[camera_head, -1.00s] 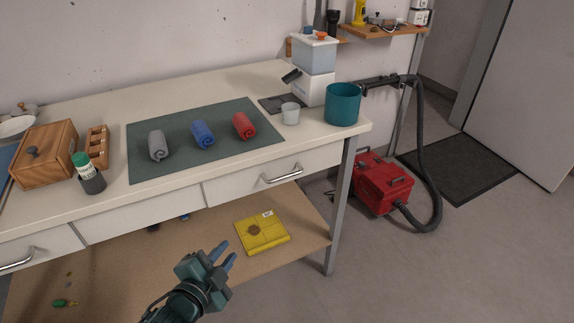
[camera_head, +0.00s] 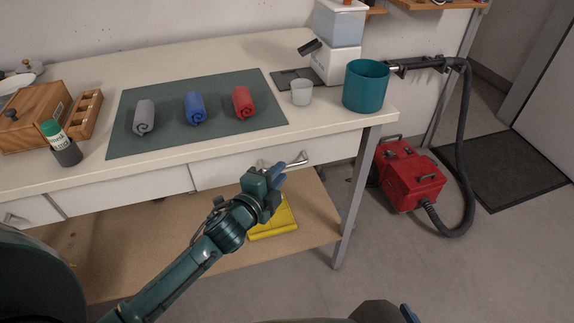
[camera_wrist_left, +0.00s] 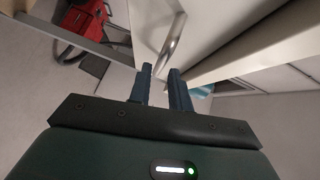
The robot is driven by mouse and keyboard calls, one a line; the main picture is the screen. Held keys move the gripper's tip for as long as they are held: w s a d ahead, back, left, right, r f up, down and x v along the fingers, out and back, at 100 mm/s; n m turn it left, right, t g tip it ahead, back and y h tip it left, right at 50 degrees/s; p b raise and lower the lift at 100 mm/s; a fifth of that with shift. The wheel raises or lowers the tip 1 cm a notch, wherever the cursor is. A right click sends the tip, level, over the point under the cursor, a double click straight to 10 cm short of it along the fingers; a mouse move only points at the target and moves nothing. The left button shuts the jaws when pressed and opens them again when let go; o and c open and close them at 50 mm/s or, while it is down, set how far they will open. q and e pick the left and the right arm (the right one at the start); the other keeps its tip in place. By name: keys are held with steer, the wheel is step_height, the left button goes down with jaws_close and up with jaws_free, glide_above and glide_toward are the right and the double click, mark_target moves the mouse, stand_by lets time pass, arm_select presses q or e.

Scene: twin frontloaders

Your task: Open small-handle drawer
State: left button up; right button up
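The right drawer (camera_head: 235,171) under the worktop is closed and has a metal bar handle (camera_head: 296,161). A left drawer (camera_head: 30,211) has a similar bar handle (camera_head: 14,219). My left gripper (camera_head: 292,170) is at the right drawer's handle and partly covers it. In the left wrist view, my left gripper (camera_wrist_left: 161,70) has its fingers apart, with the handle (camera_wrist_left: 172,42) just ahead of and between the fingertips; contact is unclear. A blue fingertip, apparently of my right gripper (camera_head: 410,314), shows at the bottom edge; the rest is hidden.
The worktop (camera_head: 230,60) holds a mat (camera_head: 165,95) with rolled towels, a teal pot (camera_head: 365,88), a cup (camera_head: 301,93) and a wooden box (camera_head: 30,118). A lower shelf (camera_head: 140,250) carries a yellow item (camera_head: 275,224). A red vacuum (camera_head: 408,178) stands to the right.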

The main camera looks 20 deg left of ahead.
arm_select(q)
steer(key=shift+x, duration=2.3)
jaws_close()
